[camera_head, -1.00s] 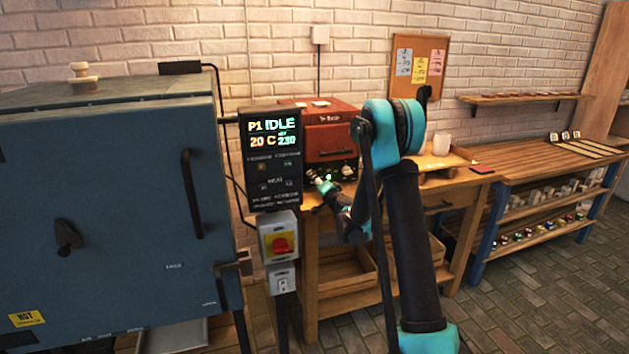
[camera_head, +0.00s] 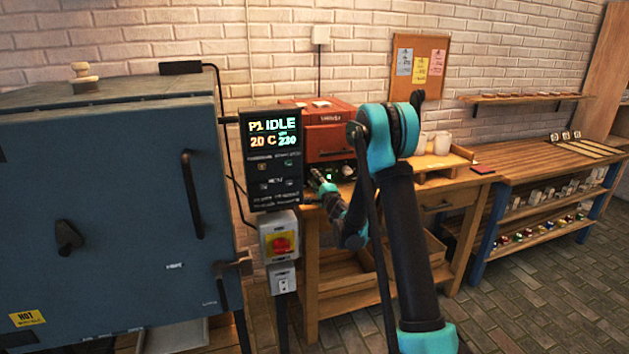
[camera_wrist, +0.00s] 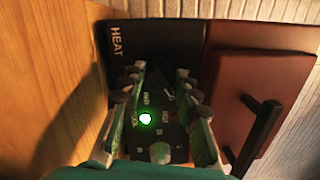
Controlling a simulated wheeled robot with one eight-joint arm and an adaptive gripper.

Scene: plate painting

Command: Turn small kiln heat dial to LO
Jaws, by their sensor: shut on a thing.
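The small kiln (camera_head: 331,143) is a red-brown box on the wooden bench, with a black control panel (camera_head: 347,170) below its door. In the wrist view the panel (camera_wrist: 152,42) bears the word HEAT, turned sideways, and the kiln's red-brown front (camera_wrist: 258,72) with a dark handle is at right. My gripper (camera_wrist: 160,80) has its fingers on both sides of the dark heat dial (camera_wrist: 165,88) and is shut on it. The dial's pointer and LO mark are too dark to read. In the head view my gripper (camera_head: 318,178) is at the panel's left part.
A green light (camera_wrist: 146,118) and a pale round knob (camera_wrist: 160,152) are close to my fingers. The big blue kiln (camera_head: 110,210) and a display (camera_head: 271,160) reading IDLE stand at left, near my arm. White cups (camera_head: 441,143) stand on the bench at right.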

